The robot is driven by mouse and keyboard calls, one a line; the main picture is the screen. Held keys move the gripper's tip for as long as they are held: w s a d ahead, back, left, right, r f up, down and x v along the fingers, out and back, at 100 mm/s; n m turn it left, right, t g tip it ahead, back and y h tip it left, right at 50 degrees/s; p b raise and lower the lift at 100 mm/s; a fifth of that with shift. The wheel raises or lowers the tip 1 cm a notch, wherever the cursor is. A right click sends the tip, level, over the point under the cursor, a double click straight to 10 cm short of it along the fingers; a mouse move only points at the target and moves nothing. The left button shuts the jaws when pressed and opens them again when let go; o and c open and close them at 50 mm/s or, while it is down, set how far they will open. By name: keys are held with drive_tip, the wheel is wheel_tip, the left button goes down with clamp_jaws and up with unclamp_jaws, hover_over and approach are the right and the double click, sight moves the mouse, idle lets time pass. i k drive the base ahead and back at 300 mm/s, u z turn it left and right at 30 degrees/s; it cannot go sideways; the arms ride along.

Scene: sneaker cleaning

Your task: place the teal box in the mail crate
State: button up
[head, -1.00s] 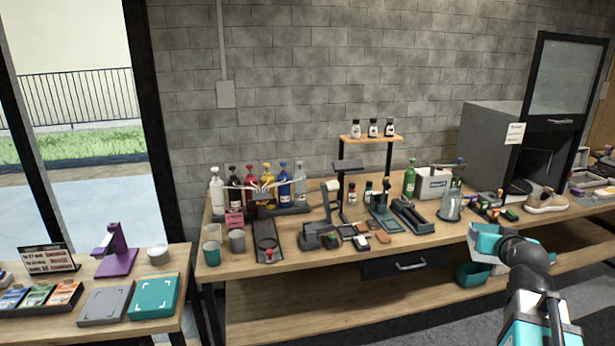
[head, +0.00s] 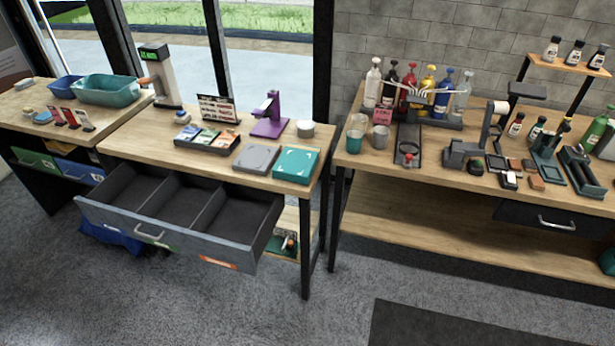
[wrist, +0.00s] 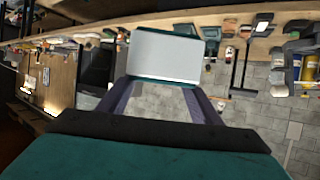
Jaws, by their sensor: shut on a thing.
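In the wrist view my gripper (wrist: 162,84) is shut on a teal box (wrist: 166,57). The box shows a pale, greyish-white face with teal edges between the two dark fingers. It is held clear of the surfaces behind it. The head view does not show my gripper or the held box. No container in view is clearly marked as the mail crate. A teal open bin (head: 108,92) and a blue open bin (head: 66,90) stand on the far-left table in the head view.
A flat teal pad (head: 296,164) and a grey pad (head: 256,158) lie on the middle table. An open drawer (head: 180,205) with three compartments juts out below. Bottles and tools crowd the right bench (head: 385,160).

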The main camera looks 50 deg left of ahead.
sight(179, 213)
drive_tip(key=u, duration=0.75)
drive_tip(key=k, duration=0.1)
drive_tip(key=u, duration=2.75)
drive_tip(key=i, duration=0.95)
drive_tip(key=z, duration=0.05)
